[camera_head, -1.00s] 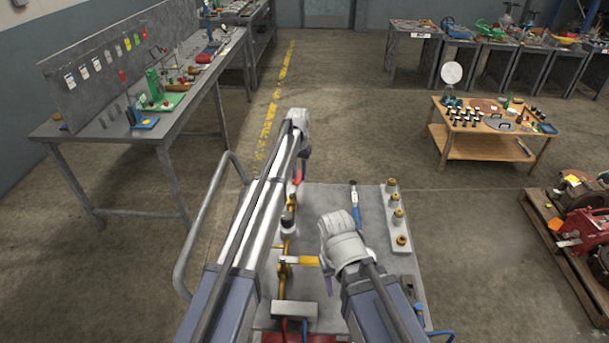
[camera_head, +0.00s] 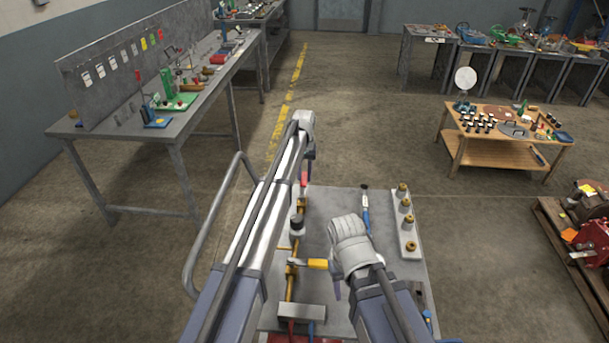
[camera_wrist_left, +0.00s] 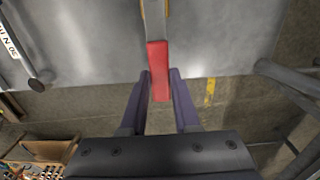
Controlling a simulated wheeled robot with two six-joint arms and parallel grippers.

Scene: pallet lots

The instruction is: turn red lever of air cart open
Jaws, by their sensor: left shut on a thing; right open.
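The air cart's grey top (camera_head: 345,210) lies below my arms, with a brass pipe line along its left part. The red lever (camera_wrist_left: 158,70) sits between the fingers of my left gripper (camera_wrist_left: 160,78), which is shut on it at the cart's far edge. In the head view, my left arm mostly hides this lever, and only a bit of red (camera_head: 309,172) shows beside the left gripper (camera_head: 305,184). My right gripper (camera_head: 337,288) is open over the cart, close to a yellow lever (camera_head: 318,264); contact cannot be told.
A row of brass fittings (camera_head: 407,220) and a blue-handled tool (camera_head: 366,212) lie on the cart's right part. A grey bent rail (camera_head: 205,235) stands at its left. A workbench (camera_head: 190,115) is at left, a wooden table (camera_head: 500,150) at right. The floor ahead is clear.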

